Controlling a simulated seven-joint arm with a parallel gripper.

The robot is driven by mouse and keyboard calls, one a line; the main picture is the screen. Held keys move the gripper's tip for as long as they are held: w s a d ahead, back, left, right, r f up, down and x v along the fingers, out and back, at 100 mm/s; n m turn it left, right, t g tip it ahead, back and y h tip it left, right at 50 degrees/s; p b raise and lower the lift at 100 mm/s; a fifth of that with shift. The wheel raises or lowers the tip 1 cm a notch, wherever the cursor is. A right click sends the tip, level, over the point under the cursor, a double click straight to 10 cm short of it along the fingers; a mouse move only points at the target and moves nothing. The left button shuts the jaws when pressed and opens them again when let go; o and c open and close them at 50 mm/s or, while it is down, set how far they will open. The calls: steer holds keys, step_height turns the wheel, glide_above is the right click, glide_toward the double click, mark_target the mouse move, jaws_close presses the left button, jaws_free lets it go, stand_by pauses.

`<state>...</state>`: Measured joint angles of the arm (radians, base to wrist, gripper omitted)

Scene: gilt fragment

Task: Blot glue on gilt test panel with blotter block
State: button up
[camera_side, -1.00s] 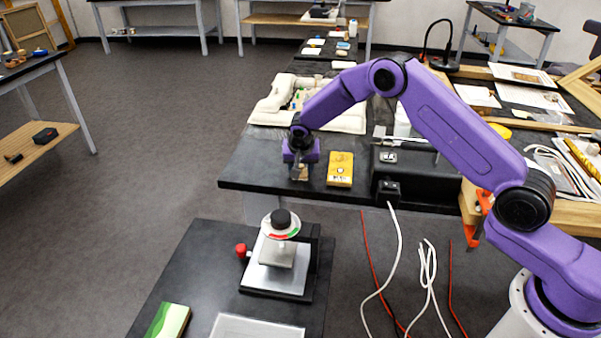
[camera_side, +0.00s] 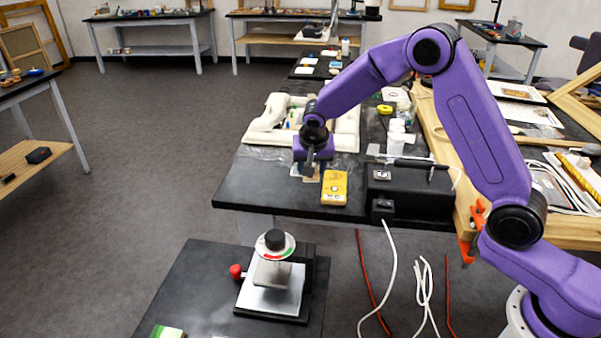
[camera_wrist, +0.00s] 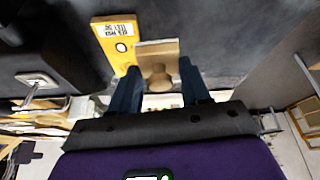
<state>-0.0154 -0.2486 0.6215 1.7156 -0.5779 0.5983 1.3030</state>
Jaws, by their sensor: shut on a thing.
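The gilt test panel (camera_side: 334,188) is a yellow block lying flat near the front edge of the black bench. The wrist view shows the same panel (camera_wrist: 112,36) with a printed label and a round white spot. My gripper (camera_side: 311,166) points down, left of and slightly behind the panel in the side view. It is shut on the blotter block (camera_wrist: 157,49), a tan plate with a knobbed handle between the two fingers. In the side view the blotter block (camera_side: 307,170) is small and partly hidden by the fingers. It appears raised above the bench, beside the panel.
A black box (camera_side: 408,190) with a metal tool on it stands right of the panel. A white moulded tray (camera_side: 268,128) lies behind my gripper. A press-like device with a dial (camera_side: 272,270) is on a lower table in front. White bottles stand behind the box.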

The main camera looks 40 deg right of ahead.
steer(key=s+r, duration=0.3)
steer(key=s, duration=0.4)
steer(key=m+g+h, duration=0.2)
steer(key=m, duration=0.4)
glide_above(338, 174)
steer(key=a, duration=0.1)
steer(key=f, duration=0.5)
steer(key=shift+s+a, duration=0.2)
steer(key=shift+s, duration=0.1)
steer(key=shift+f, duration=0.15)
steer(key=shift+f, duration=2.65)
steer(key=shift+f, duration=0.3)
steer(key=shift+r, duration=0.15)
stand_by(0.3)
steer(key=shift+r, duration=2.45)
steer(key=shift+a, duration=0.1)
